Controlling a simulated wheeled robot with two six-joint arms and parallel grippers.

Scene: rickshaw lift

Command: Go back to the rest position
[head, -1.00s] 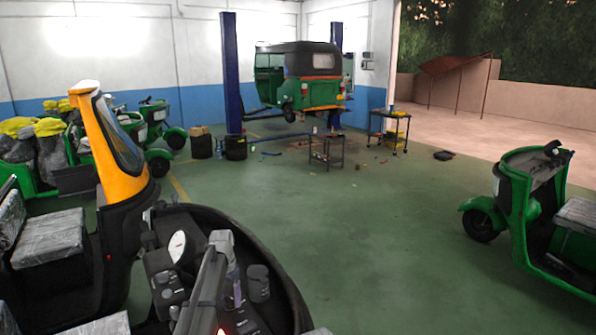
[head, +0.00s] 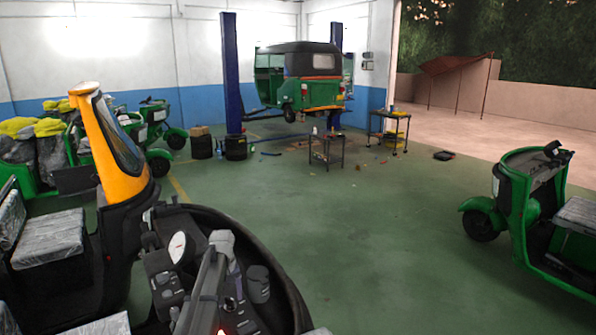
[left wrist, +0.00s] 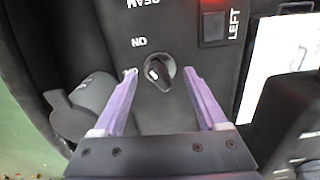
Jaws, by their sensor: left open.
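My left gripper (head: 231,300) is over the dark dashboard (head: 178,262) of the near rickshaw. In the left wrist view, my left gripper (left wrist: 160,76) is open, with its two purple fingers apart. A round black knob (left wrist: 157,72) with a white mark sits between the fingertips, near the letters "ON". I cannot tell whether the fingers touch it. A red-lit switch (left wrist: 213,25) marked "LEFT" is just beyond. My right gripper is not in view.
The near rickshaw's yellow pillar (head: 108,145) and its seat (head: 48,238) are at left. A green rickshaw (head: 520,205) stands at right. Another rickshaw (head: 315,92) is raised between blue posts at the back. Small carts stand near it.

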